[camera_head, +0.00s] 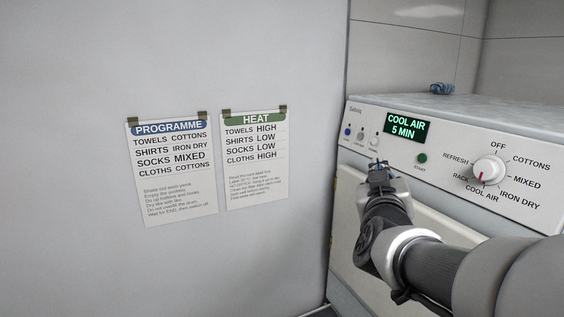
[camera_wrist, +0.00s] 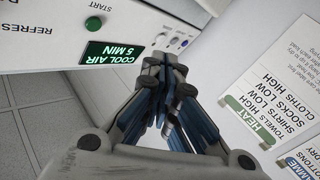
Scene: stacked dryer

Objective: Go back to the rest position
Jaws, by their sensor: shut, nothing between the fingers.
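My gripper (camera_head: 378,168) is shut and empty in front of the dryer's control panel, near its left end, below the small buttons. In the wrist view my gripper (camera_wrist: 165,62) has its fingertips together near the panel's buttons. I cannot tell whether it touches the panel. The white dryer (camera_head: 350,215) stands at the right. Its display (camera_head: 407,126) reads COOL AIR 5 MIN. The green start button (camera_head: 422,158) is right of my gripper. The programme dial (camera_head: 488,170) has its red mark pointing down-left, toward COOL AIR. My arm covers part of the dryer front.
A PROGRAMME sheet (camera_head: 172,168) and a HEAT sheet (camera_head: 254,158) are taped to the grey wall at the left. A small blue item (camera_head: 442,89) lies on the dryer top. The space before the grey wall looks clear.

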